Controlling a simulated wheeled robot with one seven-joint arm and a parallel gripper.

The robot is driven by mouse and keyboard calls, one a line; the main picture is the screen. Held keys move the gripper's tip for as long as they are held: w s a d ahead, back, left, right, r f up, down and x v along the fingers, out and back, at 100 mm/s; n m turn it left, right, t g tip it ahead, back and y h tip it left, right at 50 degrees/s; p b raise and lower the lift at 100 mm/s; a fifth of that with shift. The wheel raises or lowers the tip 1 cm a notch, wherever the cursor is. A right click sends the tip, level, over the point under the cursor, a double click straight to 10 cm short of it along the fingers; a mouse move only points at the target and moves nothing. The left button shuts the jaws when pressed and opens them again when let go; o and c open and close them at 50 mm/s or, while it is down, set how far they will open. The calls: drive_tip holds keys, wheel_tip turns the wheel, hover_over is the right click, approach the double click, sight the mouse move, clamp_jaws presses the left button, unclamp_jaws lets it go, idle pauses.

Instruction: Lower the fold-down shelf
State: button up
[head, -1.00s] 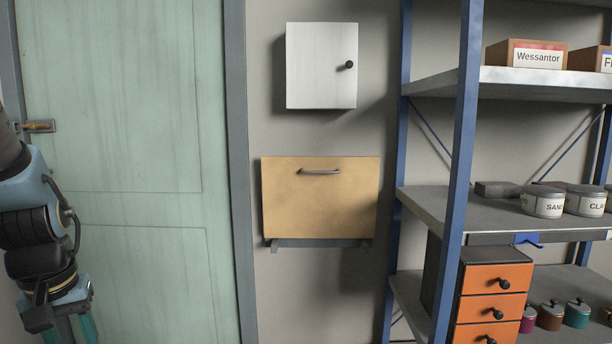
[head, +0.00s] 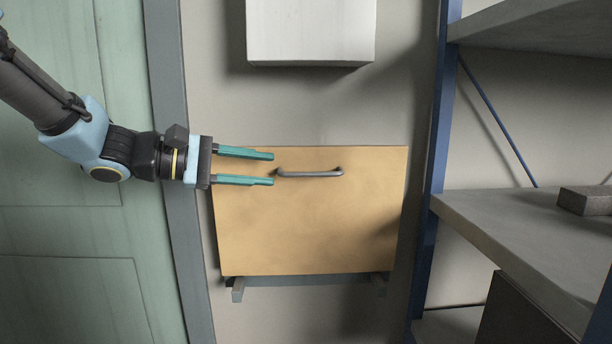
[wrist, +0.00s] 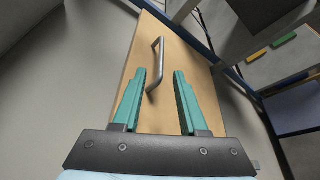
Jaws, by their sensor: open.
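The fold-down shelf (head: 310,228) is a light wooden panel standing upright against the wall, with a grey bracket along its bottom edge. A grey bar handle (head: 310,174) is fixed near its top edge. My gripper (head: 273,168) has teal fingers, open and empty, pointing right at the left end of the handle in the head view. In the wrist view the handle (wrist: 156,66) lies ahead of and between the lines of my fingers (wrist: 159,73), running lengthwise over the panel (wrist: 180,90). I cannot tell whether a finger touches the handle.
A white wall cabinet (head: 310,30) hangs above the panel. A blue-framed shelving rack (head: 432,200) stands close on the right, its grey shelf (head: 500,225) reaching forward. A green door (head: 60,230) is on the left.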

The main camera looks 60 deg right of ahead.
sight(302, 174)
drive_tip(key=p+x, duration=0.2)
drive_tip(key=x, duration=0.7)
drive_tip(key=shift+s+d+f, duration=0.15)
drive_tip(key=shift+s+d, duration=0.1)
drive_tip(key=shift+s, duration=0.1)
drive_tip(key=shift+c, duration=0.4)
clamp_jaws()
idle(0.5)
